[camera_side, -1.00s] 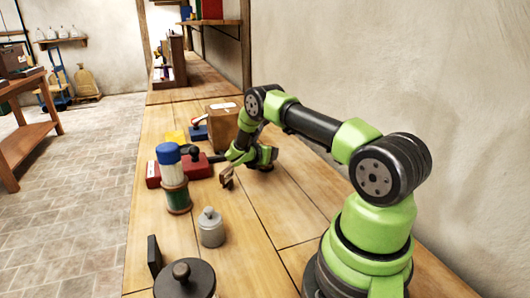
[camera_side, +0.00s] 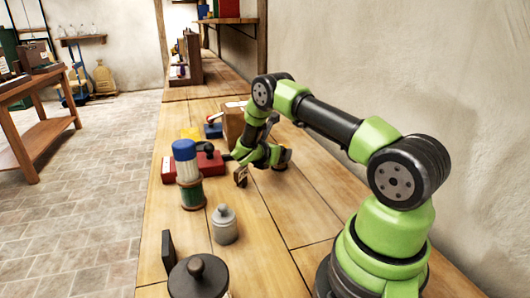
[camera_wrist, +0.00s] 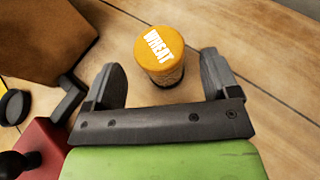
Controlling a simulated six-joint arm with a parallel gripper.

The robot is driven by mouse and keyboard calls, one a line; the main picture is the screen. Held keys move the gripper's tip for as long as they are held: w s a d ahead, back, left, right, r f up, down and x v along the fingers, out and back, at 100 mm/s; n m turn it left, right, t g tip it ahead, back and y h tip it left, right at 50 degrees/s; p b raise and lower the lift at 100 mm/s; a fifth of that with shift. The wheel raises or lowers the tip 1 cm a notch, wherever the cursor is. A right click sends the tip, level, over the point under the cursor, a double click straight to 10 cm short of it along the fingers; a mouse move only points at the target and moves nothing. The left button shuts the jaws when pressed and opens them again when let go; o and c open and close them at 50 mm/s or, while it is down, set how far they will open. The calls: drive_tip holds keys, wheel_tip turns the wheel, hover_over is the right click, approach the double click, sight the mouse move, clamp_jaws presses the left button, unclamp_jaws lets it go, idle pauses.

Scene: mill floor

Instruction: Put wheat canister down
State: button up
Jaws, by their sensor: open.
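The wheat canister (camera_wrist: 166,72) shows in the wrist view, with an orange lid lettered WHEAT and a speckled body below. It appears to stand on the wooden bench top. My gripper (camera_wrist: 160,62) is open, one finger on each side of the canister, with gaps on both sides. In the side view my gripper (camera_side: 241,176) is low over the bench, just right of the red box.
A red box (camera_side: 210,163), a blue-topped jar (camera_side: 190,190), a grey lidded tin (camera_side: 225,231) and a dark lidded pot (camera_side: 198,280) stand left and front. A brown box (camera_wrist: 40,38) is close to my left finger. Bare bench (camera_side: 300,208) lies to the right.

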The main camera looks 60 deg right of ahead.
drive_tip(key=s+a+r+m+y, duration=0.3)
drive_tip(key=a+r+m, duration=0.3)
drive_tip(key=a+r, duration=0.3)
drive_tip(key=s+a+r+m+y, duration=0.35)
drive_tip(key=a+r+m, duration=0.25)
drive_tip(key=a+r, duration=0.3)
drive_tip(key=s+a+r+m+t+y, duration=0.4)
drive_tip(key=s+a, duration=0.1)
drive_tip(key=a, duration=0.2)
drive_tip(key=s+a+r+m+t+y, duration=0.3)
drive_tip(key=s+a+m+t+y, duration=0.1)
drive_tip(key=a, duration=0.4)
drive_tip(key=shift+s+a+r+m+y, duration=0.4)
drive_tip(key=shift+s+m, duration=0.3)
drive_tip(key=shift+s, duration=0.4)
drive_tip(key=shift+d, duration=0.15)
